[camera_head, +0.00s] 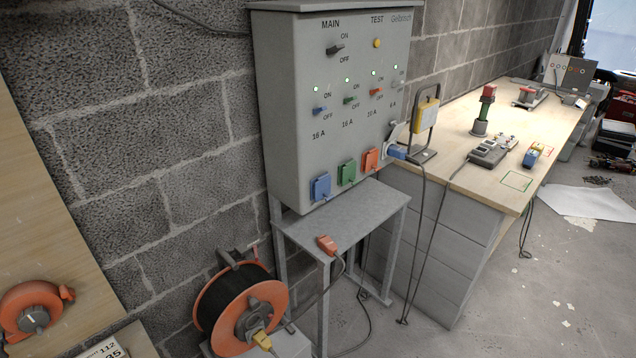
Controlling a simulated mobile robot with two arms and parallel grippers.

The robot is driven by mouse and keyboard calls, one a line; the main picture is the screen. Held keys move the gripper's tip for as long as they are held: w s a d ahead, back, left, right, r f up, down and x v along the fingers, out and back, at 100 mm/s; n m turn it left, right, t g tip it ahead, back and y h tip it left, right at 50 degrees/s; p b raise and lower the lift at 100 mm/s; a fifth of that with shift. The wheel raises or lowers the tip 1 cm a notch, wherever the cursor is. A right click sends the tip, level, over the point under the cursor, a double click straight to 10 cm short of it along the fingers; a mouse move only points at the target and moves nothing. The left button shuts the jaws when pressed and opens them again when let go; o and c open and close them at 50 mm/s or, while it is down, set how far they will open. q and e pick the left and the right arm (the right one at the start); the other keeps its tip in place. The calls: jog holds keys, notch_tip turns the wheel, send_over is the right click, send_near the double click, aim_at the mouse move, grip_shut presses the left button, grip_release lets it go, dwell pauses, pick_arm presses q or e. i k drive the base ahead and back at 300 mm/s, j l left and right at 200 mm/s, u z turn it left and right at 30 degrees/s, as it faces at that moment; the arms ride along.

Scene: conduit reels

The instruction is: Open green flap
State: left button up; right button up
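The green flap (347,173) sits low on the front of the grey power panel (290,120). It appears closed over its socket. A blue flap (321,188) is to its left and an orange-red flap (371,160) to its right; both also look closed. At the panel's lower right corner a light flap (394,132) seems raised, with a blue plug (397,152) at the socket below it. Neither of my grippers is in view.
An orange connector (327,244) with a cable lies on the grey stand (345,215) below the panel. A cable reel (242,305) stands at the lower left. A wooden workbench (520,130) holding several devices is at right. Cables hang near the stand.

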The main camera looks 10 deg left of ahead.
aim_at(348, 171)
jog(key=i+l+u, duration=0.15)
jog(key=u, duration=0.3)
jog(key=i+l+u, duration=0.1)
jog(key=u, duration=0.3)
jog(key=l+u, duration=0.45)
jog(key=i+l+u, duration=0.1)
jog(key=u, duration=0.35)
